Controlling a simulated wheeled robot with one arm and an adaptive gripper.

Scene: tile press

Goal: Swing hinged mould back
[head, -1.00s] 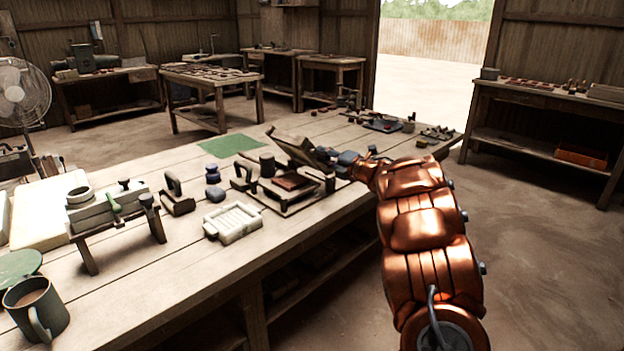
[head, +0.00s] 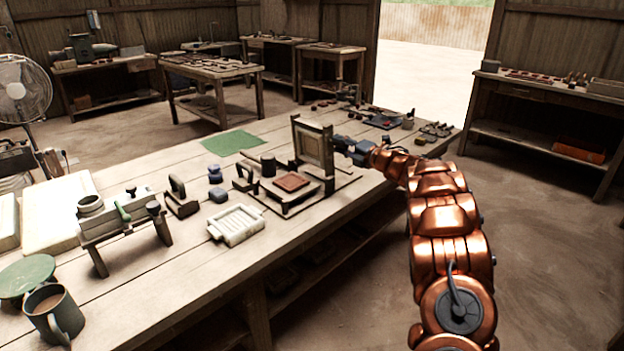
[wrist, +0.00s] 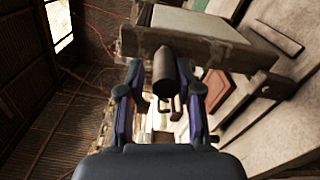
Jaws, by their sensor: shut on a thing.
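The hinged mould (head: 313,147) stands about upright on its hinge side, its pale framed panel facing left over the press base. A reddish-brown tile (head: 292,181) lies uncovered on the base (head: 322,196). My gripper (head: 346,146) is at the right side of the raised mould. In the wrist view, my gripper (wrist: 160,84) is shut on the mould's dark rounded handle (wrist: 164,68), which sits between the two fingers.
A green mat (head: 232,142) lies behind.

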